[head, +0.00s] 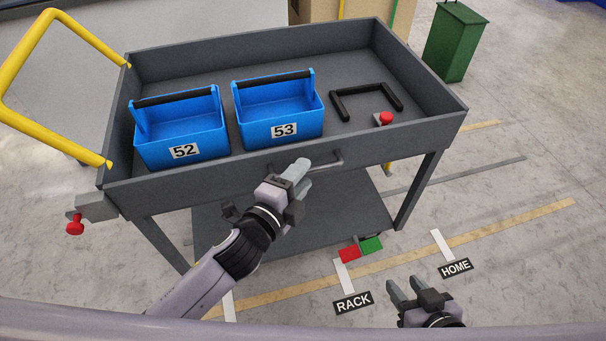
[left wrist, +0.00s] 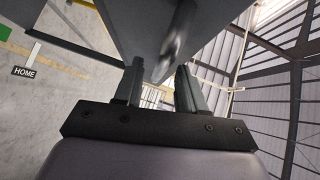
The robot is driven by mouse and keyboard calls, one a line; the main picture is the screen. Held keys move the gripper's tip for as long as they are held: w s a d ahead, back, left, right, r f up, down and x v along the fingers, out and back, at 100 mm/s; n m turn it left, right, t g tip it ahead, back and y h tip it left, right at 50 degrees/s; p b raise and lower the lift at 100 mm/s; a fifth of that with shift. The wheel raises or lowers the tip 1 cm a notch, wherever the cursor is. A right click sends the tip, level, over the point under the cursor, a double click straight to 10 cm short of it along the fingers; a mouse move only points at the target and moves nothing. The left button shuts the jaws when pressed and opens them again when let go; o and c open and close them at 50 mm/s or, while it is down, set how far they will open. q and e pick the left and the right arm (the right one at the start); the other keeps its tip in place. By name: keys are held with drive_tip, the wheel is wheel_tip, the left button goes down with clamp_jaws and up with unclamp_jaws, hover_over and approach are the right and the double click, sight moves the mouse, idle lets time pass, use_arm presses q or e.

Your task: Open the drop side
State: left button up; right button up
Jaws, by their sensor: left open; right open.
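A grey cart (head: 350,60) stands in front of me with low walls around its top. Its near side panel (head: 225,178) is upright and carries a grey bar handle (head: 328,163). My left gripper (head: 300,172) is open at the left part of this handle. In the left wrist view, the handle (left wrist: 178,42) shows just ahead of the gap between the fingers (left wrist: 160,75); I cannot tell whether they touch it. A red knob (head: 75,228) is at the panel's left end, another red knob (head: 386,118) near its right. My right gripper (head: 402,290) is open and empty, low over the floor.
Two blue boxes, 52 (head: 184,151) and 53 (head: 284,130), stand inside the cart beside a black U-shaped bar (head: 367,92). A yellow push handle (head: 45,130) is at the left. Red (head: 350,254) and green (head: 371,244) pedals sit low.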

use_arm(q)
drive_tip(key=shift+w+d+f, duration=0.1)
drive_tip(key=shift+w+d, duration=0.2)
drive_tip(key=shift+w, duration=0.25)
clamp_jaws()
